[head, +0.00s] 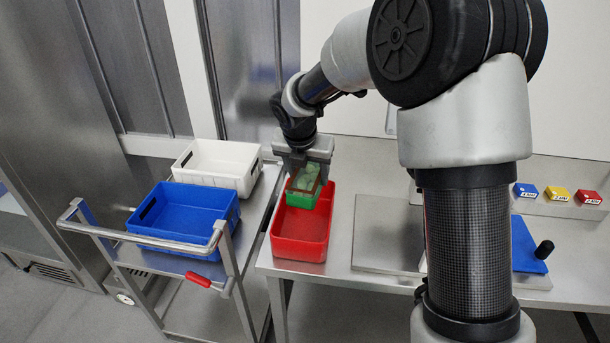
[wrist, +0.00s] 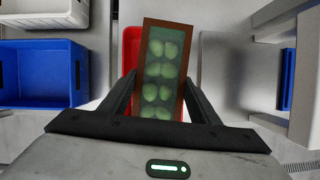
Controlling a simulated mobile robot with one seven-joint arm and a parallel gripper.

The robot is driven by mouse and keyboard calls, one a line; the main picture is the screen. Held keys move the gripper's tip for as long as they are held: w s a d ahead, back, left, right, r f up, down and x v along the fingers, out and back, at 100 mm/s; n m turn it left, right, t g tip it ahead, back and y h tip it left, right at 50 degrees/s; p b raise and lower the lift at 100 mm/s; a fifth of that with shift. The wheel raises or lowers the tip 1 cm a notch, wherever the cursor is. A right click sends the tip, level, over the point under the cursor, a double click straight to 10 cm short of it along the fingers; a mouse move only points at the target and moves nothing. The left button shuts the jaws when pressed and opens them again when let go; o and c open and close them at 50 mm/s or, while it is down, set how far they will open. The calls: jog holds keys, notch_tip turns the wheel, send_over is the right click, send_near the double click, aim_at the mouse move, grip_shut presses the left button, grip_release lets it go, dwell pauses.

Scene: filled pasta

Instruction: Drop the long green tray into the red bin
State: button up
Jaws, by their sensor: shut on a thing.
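My gripper (head: 306,160) is shut on the long green tray (head: 303,194) and holds it above the far part of the red bin (head: 301,246). In the wrist view the tray (wrist: 145,72) lies lengthwise between the fingers, with a brown rim and several pale green rounded pieces under a greenish cover. The red bin (wrist: 129,52) shows to the left of the tray there, mostly hidden behind it. In the head view the bin stands on the steel table, and its near floor is visible and bare. Whether the tray's lower end is inside the bin's rim, I cannot tell.
A steel trolley left of the table carries a blue bin (head: 186,222) and a white bin (head: 216,165). A flat metal plate (head: 388,240) lies right of the red bin. Small blue, yellow and red blocks (head: 557,193) sit on a ledge at the far right.

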jog(key=shift+w+a+r+n+y, duration=0.15)
jog(key=shift+w+a+n+y, duration=0.2)
jog(key=shift+n, duration=0.35)
jog(key=shift+s, duration=0.15)
jog(key=shift+f+b, duration=0.8)
jog(key=shift+f, duration=1.2)
jog(key=shift+f, duration=0.2)
jog(key=shift+f+b, duration=0.6)
jog(key=shift+f, duration=0.25)
jog(key=shift+f, duration=0.35)
jog(key=shift+f+b, duration=0.85)
jog(key=shift+f, duration=0.65)
jog(key=shift+f, duration=0.3)
jog(key=shift+f+b, duration=0.35)
